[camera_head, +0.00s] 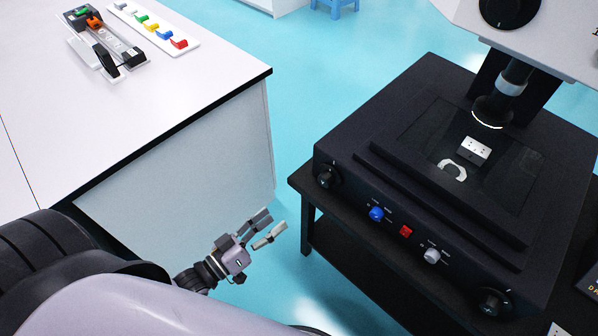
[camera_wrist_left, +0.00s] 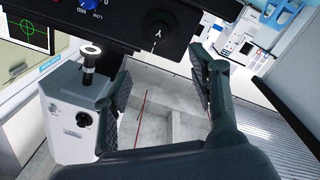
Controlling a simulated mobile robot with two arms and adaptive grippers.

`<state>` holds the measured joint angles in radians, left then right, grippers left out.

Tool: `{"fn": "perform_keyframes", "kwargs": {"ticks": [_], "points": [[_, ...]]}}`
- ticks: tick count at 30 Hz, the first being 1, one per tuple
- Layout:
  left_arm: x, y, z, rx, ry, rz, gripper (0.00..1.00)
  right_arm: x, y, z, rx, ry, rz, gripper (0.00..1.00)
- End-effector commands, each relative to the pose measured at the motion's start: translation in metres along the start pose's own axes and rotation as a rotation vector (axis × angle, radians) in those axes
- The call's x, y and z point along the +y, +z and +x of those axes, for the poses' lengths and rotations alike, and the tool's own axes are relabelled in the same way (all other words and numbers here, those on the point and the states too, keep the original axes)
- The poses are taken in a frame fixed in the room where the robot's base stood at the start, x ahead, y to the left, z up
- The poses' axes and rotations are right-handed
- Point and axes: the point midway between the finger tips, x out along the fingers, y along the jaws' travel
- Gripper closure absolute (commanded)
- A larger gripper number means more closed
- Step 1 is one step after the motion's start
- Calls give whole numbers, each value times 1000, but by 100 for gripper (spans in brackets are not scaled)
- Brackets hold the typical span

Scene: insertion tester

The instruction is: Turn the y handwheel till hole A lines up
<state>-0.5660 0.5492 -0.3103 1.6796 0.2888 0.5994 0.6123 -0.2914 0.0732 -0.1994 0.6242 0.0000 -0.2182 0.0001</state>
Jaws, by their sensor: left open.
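The y handwheel (camera_wrist_left: 162,25) is a black round knob marked with a Y, at the top of the left wrist view. From the blue knob beside it, it appears to be the left handwheel (camera_head: 328,175) on the dark tester's front in the head view. My left gripper (camera_head: 271,224) is open and empty, left of the tester and apart from the handwheel. In the left wrist view its fingers (camera_wrist_left: 160,65) are spread, with the handwheel beyond them. A white block with dark holes (camera_head: 473,150) sits under the tester's lens; which hole is A cannot be read. My right gripper is out of view.
A screen (camera_wrist_left: 27,30) shows a green crosshair. A white table (camera_head: 150,100) stands left; open floor lies between.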

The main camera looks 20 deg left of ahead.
Motion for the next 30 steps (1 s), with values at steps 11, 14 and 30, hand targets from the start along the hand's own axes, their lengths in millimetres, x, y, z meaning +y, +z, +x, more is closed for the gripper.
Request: {"fn": "perform_keyframes", "kwargs": {"ticks": [11,14,30], "points": [[0,-2,68,5,1,2,46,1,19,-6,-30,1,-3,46],[0,-2,90,5,1,2,46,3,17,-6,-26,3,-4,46],[-1,0,170,0,-2,2,46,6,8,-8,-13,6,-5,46]]}}
